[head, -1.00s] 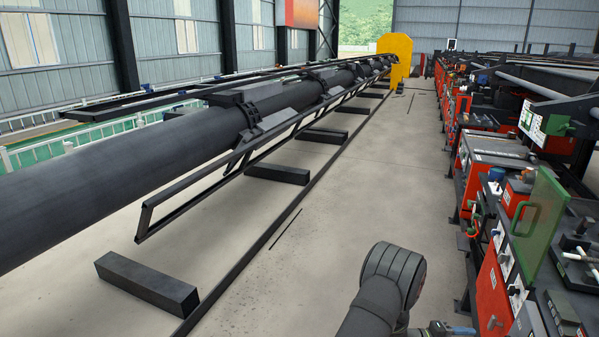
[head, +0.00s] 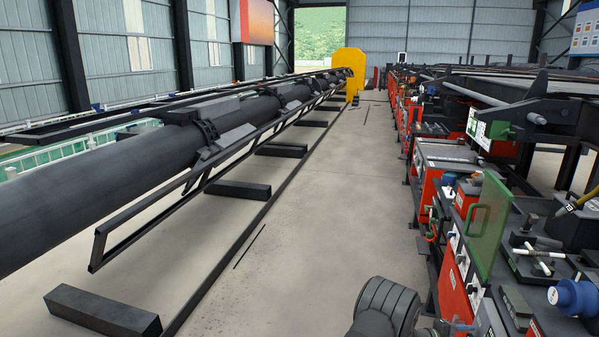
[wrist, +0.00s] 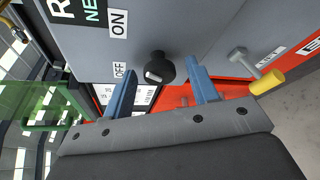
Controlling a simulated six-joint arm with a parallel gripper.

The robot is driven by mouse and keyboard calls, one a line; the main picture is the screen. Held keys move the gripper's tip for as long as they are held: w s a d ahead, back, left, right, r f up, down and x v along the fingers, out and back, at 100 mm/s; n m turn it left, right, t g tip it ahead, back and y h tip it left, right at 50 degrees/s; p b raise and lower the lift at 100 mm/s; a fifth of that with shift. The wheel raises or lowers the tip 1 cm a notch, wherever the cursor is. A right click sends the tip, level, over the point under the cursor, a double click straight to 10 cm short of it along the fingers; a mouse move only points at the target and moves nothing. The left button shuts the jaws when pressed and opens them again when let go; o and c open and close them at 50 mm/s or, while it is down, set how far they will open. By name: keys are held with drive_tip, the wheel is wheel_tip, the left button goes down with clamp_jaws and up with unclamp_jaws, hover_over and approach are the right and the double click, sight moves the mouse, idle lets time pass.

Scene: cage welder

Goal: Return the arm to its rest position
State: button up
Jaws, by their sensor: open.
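My gripper (wrist: 160,67) is open and empty in the wrist view. Its two blue fingers stand apart, pointing at a grey panel (wrist: 200,25). A black rotary knob (wrist: 158,70) on that panel shows in the gap between the fingers. Labels reading ON and OFF are beside the knob. I see no clear contact between fingers and knob. In the head view, my dark arm (head: 385,305) shows at the bottom edge, close to the red cabinets. Most of the arm is out of frame there.
Red cabinets (head: 455,285) with a green framed panel (head: 488,225) line the right side. A yellow-ended lever (wrist: 267,82) sticks out right of the fingers. A long dark pipe (head: 110,185) and frame are on the left. The concrete aisle (head: 320,200) between is clear.

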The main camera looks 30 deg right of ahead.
drive_tip(key=shift+w+d+r+n+g+y, duration=0.1)
drive_tip(key=shift+n+g+y, duration=0.3)
drive_tip(key=shift+n+y, duration=0.9)
drive_tip(key=shift+w+d+r+n+g+y, duration=0.1)
drive_tip(key=shift+n+g+y, duration=0.4)
drive_tip(key=shift+n, duration=1.5)
